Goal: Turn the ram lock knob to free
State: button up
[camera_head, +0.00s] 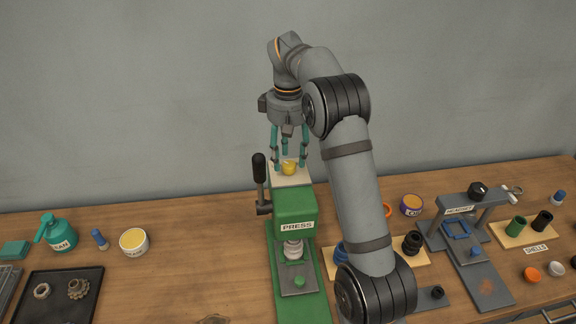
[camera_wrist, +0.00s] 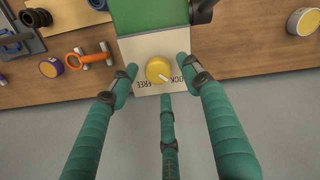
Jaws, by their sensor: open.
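The yellow ram lock knob (camera_head: 289,168) sits on a pale plate (camera_head: 283,181) on top of the green press (camera_head: 292,208). In the wrist view the knob (camera_wrist: 158,69) has a white pointer slanting to the lower right, toward the upside-down word LOCK, partly hidden by a finger. The word FREE (camera_wrist: 147,85) is on the plate to the left of the pointer. My gripper (camera_head: 289,160) has three teal fingers pointing down, spread open around the knob. In the wrist view the fingers of my gripper (camera_wrist: 159,77) show gaps to the knob; contact is not visible.
The press's black-handled lever (camera_head: 260,180) stands just left of the plate. A teal can (camera_head: 58,232), a grease tub (camera_head: 134,241) and a dark tray (camera_head: 62,294) are on the left.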

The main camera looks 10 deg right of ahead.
jog(key=shift+s+d+f, duration=0.1)
jog(key=shift+d+f, duration=0.1)
jog(key=shift+f, duration=0.8)
jog(key=shift+a+f, duration=0.15)
jog(key=shift+f, duration=0.1)
jog(key=shift+c, duration=1)
jog(key=c, duration=0.9)
jog(key=shift+c, duration=0.2)
